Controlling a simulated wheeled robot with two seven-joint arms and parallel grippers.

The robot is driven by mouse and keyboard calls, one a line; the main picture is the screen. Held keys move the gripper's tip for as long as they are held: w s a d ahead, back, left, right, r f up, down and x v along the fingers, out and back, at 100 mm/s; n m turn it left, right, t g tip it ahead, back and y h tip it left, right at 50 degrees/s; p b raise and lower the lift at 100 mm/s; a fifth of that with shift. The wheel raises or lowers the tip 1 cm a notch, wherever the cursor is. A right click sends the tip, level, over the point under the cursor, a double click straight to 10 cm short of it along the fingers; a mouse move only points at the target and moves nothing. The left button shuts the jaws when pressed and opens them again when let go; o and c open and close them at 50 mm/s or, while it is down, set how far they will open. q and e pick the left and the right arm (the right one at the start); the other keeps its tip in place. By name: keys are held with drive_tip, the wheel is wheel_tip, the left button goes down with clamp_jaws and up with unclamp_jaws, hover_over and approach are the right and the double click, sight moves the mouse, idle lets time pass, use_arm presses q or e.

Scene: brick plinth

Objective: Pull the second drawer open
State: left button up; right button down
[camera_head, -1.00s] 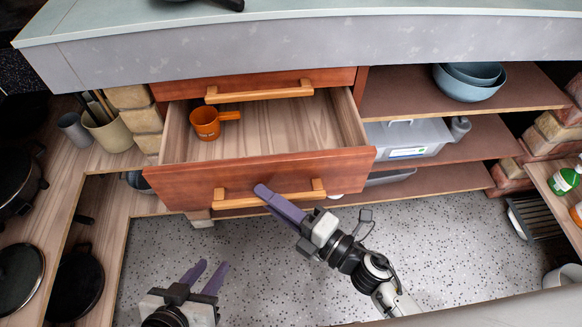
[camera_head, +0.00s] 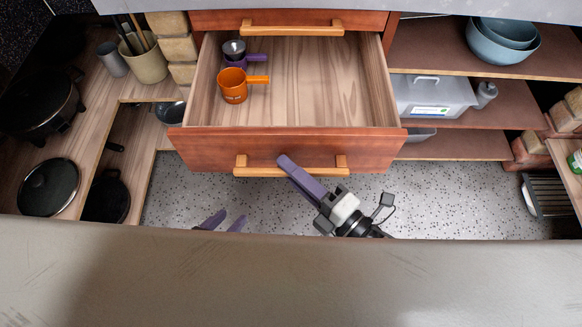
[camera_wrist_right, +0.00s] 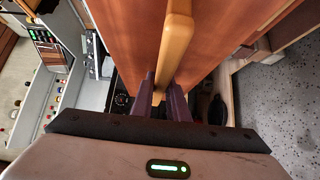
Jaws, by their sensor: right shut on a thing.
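The second drawer (camera_head: 285,148) is a reddish-brown wooden drawer under a shut top drawer (camera_head: 290,20). It stands pulled out, with its pale wooden floor showing. Its light wooden bar handle (camera_head: 262,171) also shows in the right wrist view (camera_wrist_right: 174,40). My right gripper (camera_head: 287,165) has its purple fingers on the right part of this handle, and in the right wrist view (camera_wrist_right: 160,92) they close around the bar. My left gripper (camera_head: 222,222) is low and left of it, apart from the drawer, with fingers spread and nothing between them; its arm is hidden.
An orange cup (camera_head: 233,87), a purple cup (camera_head: 245,64) and a dark-topped vessel (camera_head: 234,46) are inside the drawer at left. Shelves with blue bowls (camera_head: 500,45) and a grey box (camera_head: 433,97) are at right. A grey-brown surface (camera_head: 290,275) fills the bottom. Speckled floor (camera_head: 440,195) is clear.

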drive_tip(key=c, duration=1.7)
unclamp_jaws()
drive_tip(key=shift+d, duration=0.15)
drive_tip(key=v, duration=1)
